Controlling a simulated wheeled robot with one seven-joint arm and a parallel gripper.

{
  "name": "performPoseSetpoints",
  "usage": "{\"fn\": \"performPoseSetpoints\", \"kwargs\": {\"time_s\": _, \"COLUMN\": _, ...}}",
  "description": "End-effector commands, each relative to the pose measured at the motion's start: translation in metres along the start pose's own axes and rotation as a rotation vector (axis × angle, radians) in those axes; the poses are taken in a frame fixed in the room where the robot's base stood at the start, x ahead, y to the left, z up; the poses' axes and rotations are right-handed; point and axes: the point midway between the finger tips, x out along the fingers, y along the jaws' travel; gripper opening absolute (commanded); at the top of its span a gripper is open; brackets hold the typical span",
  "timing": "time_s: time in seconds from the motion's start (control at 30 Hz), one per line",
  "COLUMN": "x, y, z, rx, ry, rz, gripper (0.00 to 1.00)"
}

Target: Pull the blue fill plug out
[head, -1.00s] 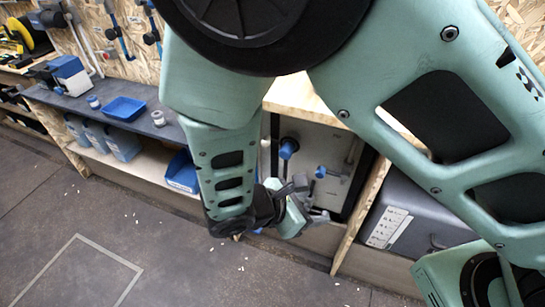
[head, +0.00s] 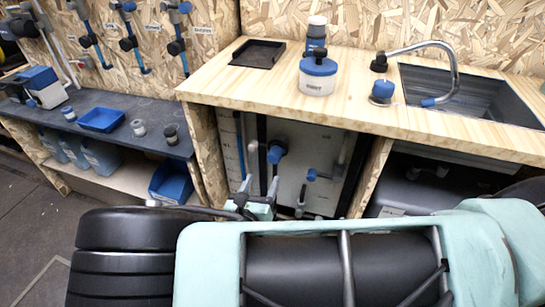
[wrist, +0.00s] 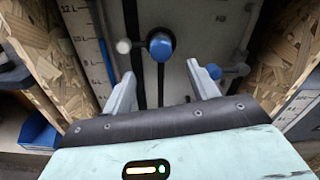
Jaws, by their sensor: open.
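A round blue plug (head: 276,153) stands out from the pale tank panel (head: 290,190) in the open bay under the wooden counter. It also shows in the wrist view (wrist: 161,46), beyond the fingertips and roughly in line with the gap between them. A smaller blue fitting (head: 311,174) sits to its right and lower, also in the wrist view (wrist: 240,70). My gripper (head: 260,182) is at the front of the bay, below the plug. In the wrist view my gripper (wrist: 160,70) is open, with nothing between its fingers.
Wooden walls (wrist: 285,50) flank the bay on both sides. The counter (head: 225,80) overhangs it, carrying a white tub with a blue lid (head: 318,78) and a sink (head: 470,95). A lower dark bench (head: 90,125) with a blue tray (head: 102,119) stands to the left.

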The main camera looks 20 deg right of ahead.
Motion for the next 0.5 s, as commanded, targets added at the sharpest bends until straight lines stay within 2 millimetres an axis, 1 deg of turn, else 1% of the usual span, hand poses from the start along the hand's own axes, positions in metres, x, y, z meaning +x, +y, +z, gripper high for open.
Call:
{"fn": "performPoseSetpoints", "kwargs": {"time_s": 0.03, "x": 0.012, "y": -0.001, "z": 0.0, "rx": -0.001, "ry": -0.001, "rz": -0.003, "gripper": 0.59}}
{"fn": "performPoseSetpoints", "kwargs": {"time_s": 0.3, "x": 0.067, "y": -0.001, "z": 0.0, "rx": 0.001, "ry": 0.0, "rz": -0.003, "gripper": 0.59}}
{"fn": "performPoseSetpoints", "kwargs": {"time_s": 0.4, "x": 0.083, "y": -0.001, "z": -0.001, "rx": -0.001, "ry": 0.001, "rz": -0.003, "gripper": 0.59}}
{"fn": "performPoseSetpoints", "kwargs": {"time_s": 0.5, "x": 0.095, "y": 0.0, "z": 0.0, "rx": 0.0, "ry": 0.001, "rz": -0.001, "gripper": 0.59}}
